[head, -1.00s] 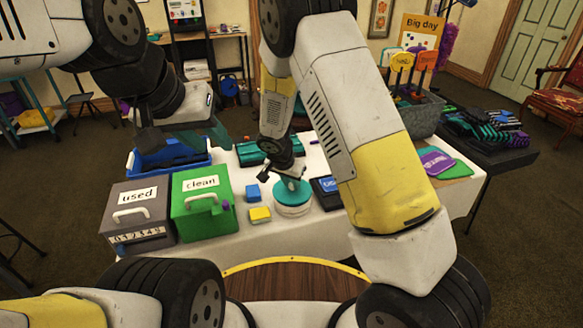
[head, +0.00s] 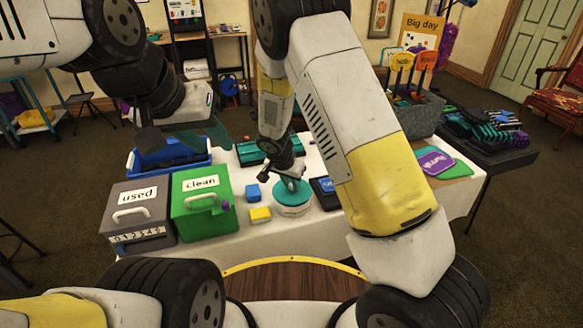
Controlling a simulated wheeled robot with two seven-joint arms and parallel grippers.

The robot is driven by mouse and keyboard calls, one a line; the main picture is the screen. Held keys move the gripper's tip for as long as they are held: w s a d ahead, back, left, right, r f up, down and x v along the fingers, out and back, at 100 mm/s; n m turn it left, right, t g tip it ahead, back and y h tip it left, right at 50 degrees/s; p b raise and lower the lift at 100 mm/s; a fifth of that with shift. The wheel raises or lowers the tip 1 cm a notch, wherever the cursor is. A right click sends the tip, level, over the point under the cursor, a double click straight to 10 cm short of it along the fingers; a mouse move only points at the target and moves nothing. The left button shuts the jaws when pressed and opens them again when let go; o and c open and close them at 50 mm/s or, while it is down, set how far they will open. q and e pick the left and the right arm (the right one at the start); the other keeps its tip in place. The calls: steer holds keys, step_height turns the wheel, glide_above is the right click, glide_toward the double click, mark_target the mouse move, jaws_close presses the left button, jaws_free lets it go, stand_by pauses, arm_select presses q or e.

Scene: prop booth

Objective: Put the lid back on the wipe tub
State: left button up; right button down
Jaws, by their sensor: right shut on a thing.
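The wipe tub (head: 293,211) is a low round white container standing on the white-clothed table. The teal lid (head: 281,194) is over its top, roughly level, and covers the tub's opening from this angle. I cannot tell whether it is fully seated. My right gripper (head: 291,179) points down at the lid's middle and is shut on it; the fingertips are small and partly hidden. My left gripper (head: 180,140) hangs over the blue bin at the table's left, away from the tub. Its fingers are dark and unclear.
The green "clean" box (head: 202,213) and grey "used" box (head: 138,214) stand further left. A dark tablet-like item (head: 325,194) lies close on the right. The blue bin (head: 135,165) is behind the boxes.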

steer(key=shift+f, duration=0.1)
stand_by(0.7)
steer(key=c, duration=1.2)
jaws_free()
steer(key=shift+o, duration=0.6)
steer(key=o, duration=0.4)
steer(key=shift+r, duration=3.5)
jaws_close()
